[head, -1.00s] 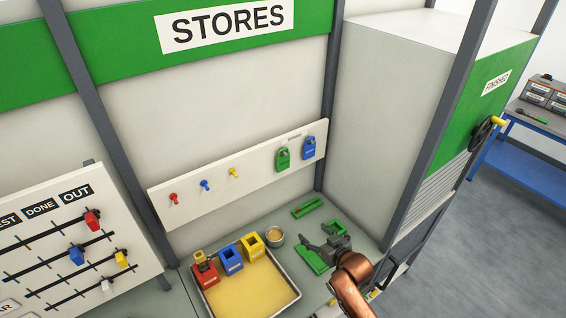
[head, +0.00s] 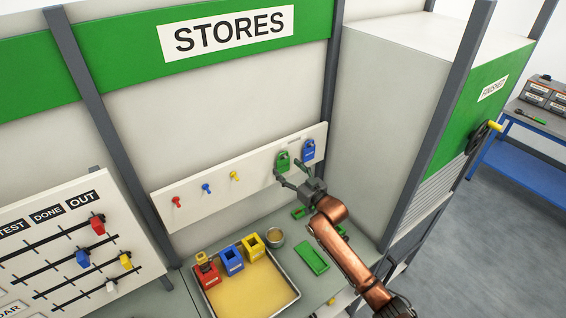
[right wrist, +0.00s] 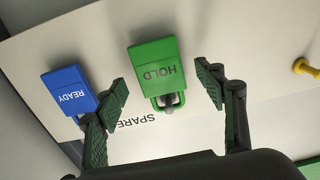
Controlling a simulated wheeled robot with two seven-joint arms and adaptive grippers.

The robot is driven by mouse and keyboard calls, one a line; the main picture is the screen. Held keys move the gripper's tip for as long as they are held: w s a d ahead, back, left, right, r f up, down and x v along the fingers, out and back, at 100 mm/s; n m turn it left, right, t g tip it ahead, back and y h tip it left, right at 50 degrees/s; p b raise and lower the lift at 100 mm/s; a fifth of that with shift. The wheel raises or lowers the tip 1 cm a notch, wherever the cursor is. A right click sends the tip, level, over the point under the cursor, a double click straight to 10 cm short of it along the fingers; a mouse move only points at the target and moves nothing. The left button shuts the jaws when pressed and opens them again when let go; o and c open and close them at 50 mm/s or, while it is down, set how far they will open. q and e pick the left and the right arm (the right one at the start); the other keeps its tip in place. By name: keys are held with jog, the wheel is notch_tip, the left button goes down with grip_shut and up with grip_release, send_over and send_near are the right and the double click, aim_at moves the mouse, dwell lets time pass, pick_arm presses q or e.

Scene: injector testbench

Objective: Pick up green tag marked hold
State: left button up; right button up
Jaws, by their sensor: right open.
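The green tag marked HOLD (head: 283,161) hangs on the white peg board, left of a blue tag (head: 308,150). In the right wrist view the green tag (right wrist: 156,66) shows upside down, with its shackle towards me. My right gripper (head: 287,179) is open just below and in front of the green tag. In the right wrist view its two fingers (right wrist: 164,88) stand apart, one on each side of the tag's lower picture half, and nothing is held. The blue tag reads READY (right wrist: 70,90) and lies close beside the left finger. My left gripper is not in view.
The white board (head: 215,193) also carries red, blue and yellow pegs. Below, a tray (head: 254,312) holds red, blue and yellow boxes, with a round pot (head: 275,237) beside it. Green items (head: 311,256) lie on the bench. A grey post stands right of the board.

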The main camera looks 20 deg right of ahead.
jog(key=shift+w+a+f, duration=0.15)
jog(key=shift+w+a, duration=0.05)
jog(key=shift+w, duration=0.4)
jog(key=shift+s, duration=0.1)
jog(key=shift+c, duration=0.5)
jog(key=c, duration=1)
